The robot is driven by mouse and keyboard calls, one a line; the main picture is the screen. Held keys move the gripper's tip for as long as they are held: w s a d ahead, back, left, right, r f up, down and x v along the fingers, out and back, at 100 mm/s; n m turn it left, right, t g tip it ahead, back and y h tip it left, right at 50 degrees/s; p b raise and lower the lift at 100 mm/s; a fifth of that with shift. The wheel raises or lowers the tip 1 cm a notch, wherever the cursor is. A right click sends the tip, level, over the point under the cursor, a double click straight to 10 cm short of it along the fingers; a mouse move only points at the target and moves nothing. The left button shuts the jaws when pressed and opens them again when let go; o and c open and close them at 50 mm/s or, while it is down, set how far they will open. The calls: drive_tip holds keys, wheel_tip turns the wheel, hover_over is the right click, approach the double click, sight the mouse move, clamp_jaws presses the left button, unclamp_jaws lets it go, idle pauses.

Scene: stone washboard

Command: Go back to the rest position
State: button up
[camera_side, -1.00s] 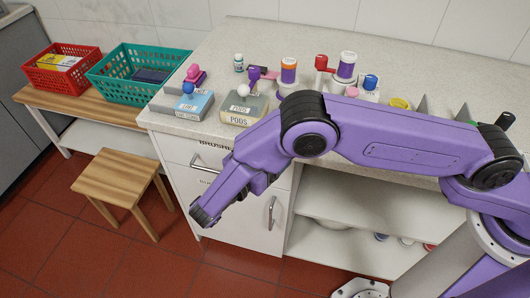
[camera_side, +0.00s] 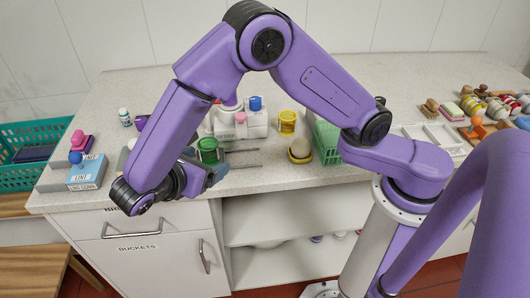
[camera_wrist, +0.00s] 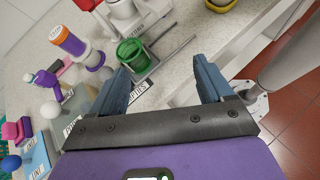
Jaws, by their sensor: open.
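My gripper (camera_wrist: 160,80) is open, with two blue-grey fingers spread apart and nothing between them in the wrist view. In the side view my gripper (camera_side: 205,178) is partly hidden behind my purple arm, near the front edge of the counter (camera_side: 285,181). My arm is folded, with its elbow raised high. In the wrist view a green jar (camera_wrist: 133,54) appears just beyond the left finger; I cannot tell whether they touch. The green jar also shows beside my arm in the side view (camera_side: 208,150).
A yellow cup (camera_side: 287,122), a light green basket (camera_side: 326,143) and a white-grey machine (camera_side: 258,124) stand on the counter. Labelled boxes (camera_side: 88,172) stand at its left end, and a teal basket (camera_side: 30,145) is farther left. The red floor (camera_wrist: 285,125) shows beyond the counter edge.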

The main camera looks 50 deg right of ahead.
drive_tip(key=s+d+r+m+g+y, duration=0.1)
drive_tip(key=s+d+r+m+y, duration=0.1)
drive_tip(key=s+d+y, duration=0.4)
drive_tip(key=s+d+r+m+g+y, duration=0.2)
drive_tip(key=s+d+m+y, duration=0.3)
drive_tip(key=s+d, duration=0.6)
drive_tip(key=s+y, duration=0.1)
drive_tip(key=s, duration=0.2)
drive_tip(key=shift+s+d+r, duration=0.25)
drive_tip(key=shift+s+d, duration=0.05)
drive_tip(key=shift+d, duration=0.05)
